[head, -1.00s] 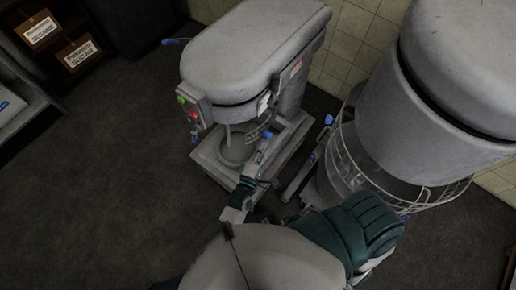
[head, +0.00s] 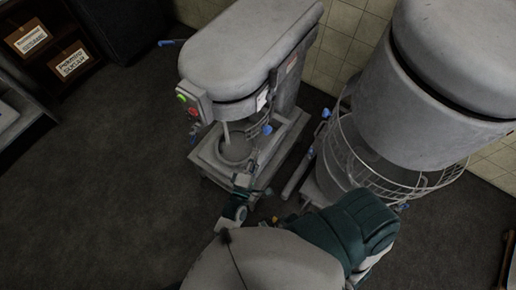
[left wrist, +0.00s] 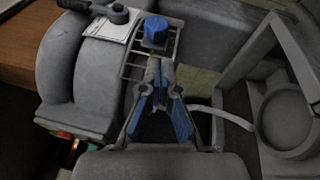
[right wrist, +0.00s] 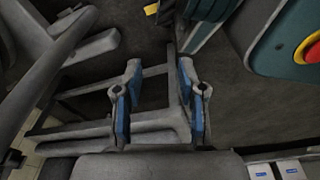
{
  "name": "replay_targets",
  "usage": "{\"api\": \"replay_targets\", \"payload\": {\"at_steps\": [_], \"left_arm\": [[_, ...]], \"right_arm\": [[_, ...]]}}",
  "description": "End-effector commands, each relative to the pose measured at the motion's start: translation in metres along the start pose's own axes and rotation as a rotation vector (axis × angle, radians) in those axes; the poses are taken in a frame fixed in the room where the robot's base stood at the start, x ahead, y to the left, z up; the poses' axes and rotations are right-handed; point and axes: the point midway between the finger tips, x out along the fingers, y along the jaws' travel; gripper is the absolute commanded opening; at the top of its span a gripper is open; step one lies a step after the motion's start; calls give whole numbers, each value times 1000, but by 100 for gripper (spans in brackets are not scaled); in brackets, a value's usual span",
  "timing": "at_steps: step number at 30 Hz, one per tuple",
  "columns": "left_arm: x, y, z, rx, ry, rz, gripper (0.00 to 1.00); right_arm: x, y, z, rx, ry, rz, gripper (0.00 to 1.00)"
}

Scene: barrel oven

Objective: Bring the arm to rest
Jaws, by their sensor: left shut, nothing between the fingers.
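My left gripper (head: 243,181) is in front of the smaller grey mixer (head: 240,65), low beside its bowl (head: 235,148). In the left wrist view the left gripper (left wrist: 159,64) is shut and empty, its blue-padded fingers meeting at the tips. A blue knob (left wrist: 155,29) on a wire guard shows beyond the tips, and the bowl (left wrist: 288,118) is at the right. My right gripper (right wrist: 160,66) is open and empty in the right wrist view, above dark floor and grey bars. I cannot make it out in the head view.
A larger grey mixer (head: 425,85) with a wire guard (head: 370,180) stands to the right, close to the smaller one. A dark shelf with labelled boxes (head: 72,60) is at the upper left. The floor (head: 100,190) at left is clear.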

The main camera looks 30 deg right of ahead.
Motion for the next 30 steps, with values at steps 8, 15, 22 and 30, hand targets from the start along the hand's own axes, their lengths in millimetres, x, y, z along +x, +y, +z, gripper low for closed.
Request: {"api": "replay_targets", "payload": {"at_steps": [8,15,22,30], "left_arm": [[-38,-8,26,8,1,-11,0],[-70,-7,34,5,1,-5,0],[-79,-4,31,0,1,2,0],[-86,-52,7,167,27,-146,0]], "right_arm": [[1,-16,-2,5,3,-21,40],[2,-1,2,-2,-5,-1,40],[1,11,1,0,-2,15,40],[0,-14,-4,0,7,-18,40]]}}
